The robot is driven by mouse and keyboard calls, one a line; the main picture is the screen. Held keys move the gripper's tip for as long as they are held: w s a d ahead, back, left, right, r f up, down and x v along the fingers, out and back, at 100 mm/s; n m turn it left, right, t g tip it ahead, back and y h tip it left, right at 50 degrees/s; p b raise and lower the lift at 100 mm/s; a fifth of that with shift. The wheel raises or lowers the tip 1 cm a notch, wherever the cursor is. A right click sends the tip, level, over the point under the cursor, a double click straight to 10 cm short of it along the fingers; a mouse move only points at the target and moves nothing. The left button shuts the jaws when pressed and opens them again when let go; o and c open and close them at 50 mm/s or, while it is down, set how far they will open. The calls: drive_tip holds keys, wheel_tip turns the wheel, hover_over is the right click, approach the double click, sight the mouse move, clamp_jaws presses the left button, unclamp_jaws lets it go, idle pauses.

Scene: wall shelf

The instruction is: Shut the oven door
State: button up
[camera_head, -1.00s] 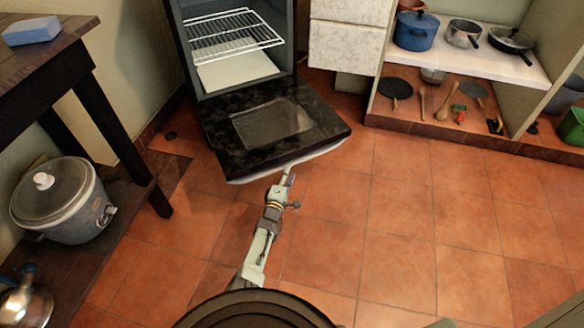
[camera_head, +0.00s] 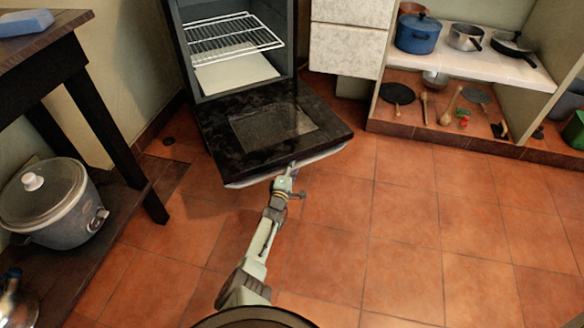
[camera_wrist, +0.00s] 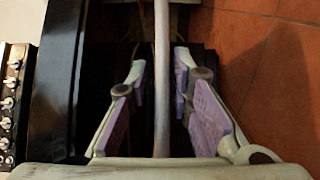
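The oven (camera_head: 184,50) stands at the back with its dark, windowed door (camera_head: 215,138) folded down, open. A wire rack (camera_head: 230,38) and a pale tray show inside the oven. My gripper (camera_head: 291,170) is at the door's front edge, where a pale handle (camera_head: 245,182) runs. In the wrist view the handle is a silver bar (camera_wrist: 162,85) between my gripper's two purple-padded fingers (camera_wrist: 161,85). The fingers are apart, with a gap on each side of the bar; whether either tip touches it is unclear. A row of knobs (camera_wrist: 8,100) shows at left.
A dark wooden table (camera_head: 70,60) with a rice cooker (camera_head: 50,205) on its lower shelf stands at left. White drawers (camera_head: 345,50) and a shelf of pots (camera_head: 510,75) stand at back right. The tiled floor (camera_head: 400,220) at right is clear.

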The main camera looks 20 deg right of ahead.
clamp_jaws()
idle(0.3)
